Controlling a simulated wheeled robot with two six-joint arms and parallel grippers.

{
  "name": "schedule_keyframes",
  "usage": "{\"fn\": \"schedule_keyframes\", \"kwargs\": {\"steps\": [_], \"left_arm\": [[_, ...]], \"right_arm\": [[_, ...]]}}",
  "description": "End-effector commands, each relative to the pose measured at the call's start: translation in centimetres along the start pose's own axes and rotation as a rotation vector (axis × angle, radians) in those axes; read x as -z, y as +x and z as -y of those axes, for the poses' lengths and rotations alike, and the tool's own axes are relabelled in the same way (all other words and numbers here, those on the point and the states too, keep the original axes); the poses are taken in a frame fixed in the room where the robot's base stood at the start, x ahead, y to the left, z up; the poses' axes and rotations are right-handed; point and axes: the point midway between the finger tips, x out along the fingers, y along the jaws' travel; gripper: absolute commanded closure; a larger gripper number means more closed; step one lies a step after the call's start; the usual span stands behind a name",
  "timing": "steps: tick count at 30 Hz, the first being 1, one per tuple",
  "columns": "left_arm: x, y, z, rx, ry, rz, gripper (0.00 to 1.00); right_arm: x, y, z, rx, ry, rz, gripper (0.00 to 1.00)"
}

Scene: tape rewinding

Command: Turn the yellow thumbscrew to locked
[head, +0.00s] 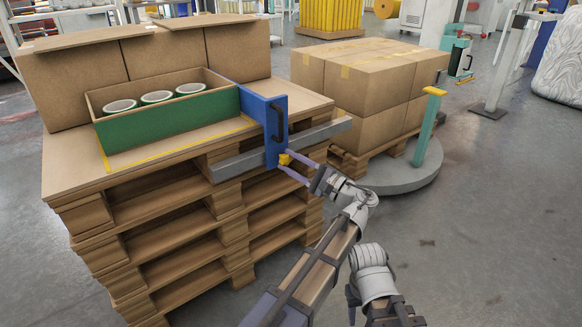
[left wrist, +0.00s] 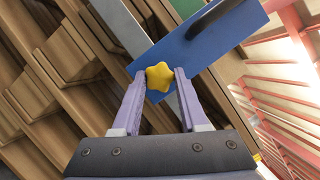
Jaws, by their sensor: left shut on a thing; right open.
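The yellow thumbscrew (head: 284,159) sits on the lower part of the blue plate (head: 276,118), which has a black handle. My left gripper (head: 283,164) reaches it from the front right. In the left wrist view the star-shaped thumbscrew (left wrist: 160,75) lies between the two purple fingertips of my left gripper (left wrist: 160,80), which is shut on it. The blue plate (left wrist: 205,45) is right behind it. Its rotation mark, locked or unlocked, cannot be read. My right gripper (head: 375,316) is low in the head view, open, away from the plate and only partly visible.
The blue plate rides on a grey rail (head: 238,164) along the pallet stack's front. A green-fronted box (head: 165,123) with several tape rolls stands beside it. Cardboard boxes (head: 365,80) on a pallet and a teal post (head: 427,128) stand behind.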

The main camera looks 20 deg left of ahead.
Motion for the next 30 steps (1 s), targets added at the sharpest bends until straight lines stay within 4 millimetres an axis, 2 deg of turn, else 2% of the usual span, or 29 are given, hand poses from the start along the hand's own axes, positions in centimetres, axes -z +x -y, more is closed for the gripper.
{"fn": "schedule_keyframes", "kwargs": {"steps": [9, 23, 24, 30], "left_arm": [[0.07, -0.06, -0.16, 0.028, 0.070, -0.003, 1.00], [0.05, -0.04, -0.12, 0.031, 0.079, -0.002, 1.00], [0.05, -0.04, -0.12, 0.031, 0.079, -0.002, 0.53], [0.03, -0.02, -0.10, 0.032, 0.078, -0.001, 0.30]], "right_arm": [[0.03, 0.66, 0.07, 0.000, 0.000, 0.000, 0.53], [0.03, 0.67, 0.07, 0.000, 0.000, 0.000, 0.53], [0.03, 0.67, 0.07, 0.000, 0.000, 0.000, 0.53], [0.03, 0.66, 0.07, 0.000, 0.000, 0.000, 0.53]]}}
